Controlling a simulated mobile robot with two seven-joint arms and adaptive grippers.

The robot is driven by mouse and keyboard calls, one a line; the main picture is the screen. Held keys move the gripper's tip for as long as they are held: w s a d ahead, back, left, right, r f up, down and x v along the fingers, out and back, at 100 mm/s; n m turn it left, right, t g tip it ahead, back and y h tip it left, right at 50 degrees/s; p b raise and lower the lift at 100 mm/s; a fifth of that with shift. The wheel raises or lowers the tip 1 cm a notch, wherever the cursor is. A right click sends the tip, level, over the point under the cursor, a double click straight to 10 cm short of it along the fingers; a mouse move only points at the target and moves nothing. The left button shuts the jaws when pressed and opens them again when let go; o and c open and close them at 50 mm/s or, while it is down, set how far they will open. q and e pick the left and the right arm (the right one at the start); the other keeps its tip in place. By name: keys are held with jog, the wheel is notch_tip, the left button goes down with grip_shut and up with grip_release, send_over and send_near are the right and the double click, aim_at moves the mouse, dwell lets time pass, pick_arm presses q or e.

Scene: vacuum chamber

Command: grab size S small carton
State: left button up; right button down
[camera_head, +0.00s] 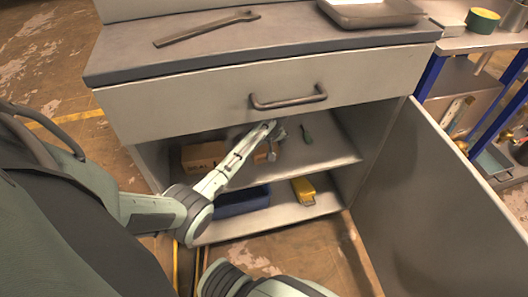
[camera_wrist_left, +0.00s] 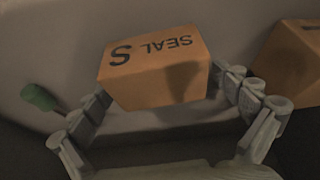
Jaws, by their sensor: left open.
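The small carton (camera_wrist_left: 150,62) is an orange-brown box marked "SEAL" and "S", its lettering upside down in the left wrist view. It sits on the upper shelf of the open cabinet. In the head view only a little of it (camera_head: 260,155) shows beside my left gripper (camera_head: 272,140). My left gripper is open, with one finger on each side of the carton in the left wrist view. Whether the fingers touch it I cannot tell. My right gripper is out of the head view; only a part of my right arm shows at the bottom.
A larger carton (camera_head: 203,155) stands left on the same shelf; a green-handled tool (camera_head: 306,134) lies to the right. A blue bin (camera_head: 243,201) and a yellow object (camera_head: 303,190) are on the lower shelf. The drawer handle (camera_head: 288,98) juts out above my left arm.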

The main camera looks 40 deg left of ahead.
pick_arm(q)
jog(key=c, duration=1.3)
jog(key=shift+r, duration=0.1)
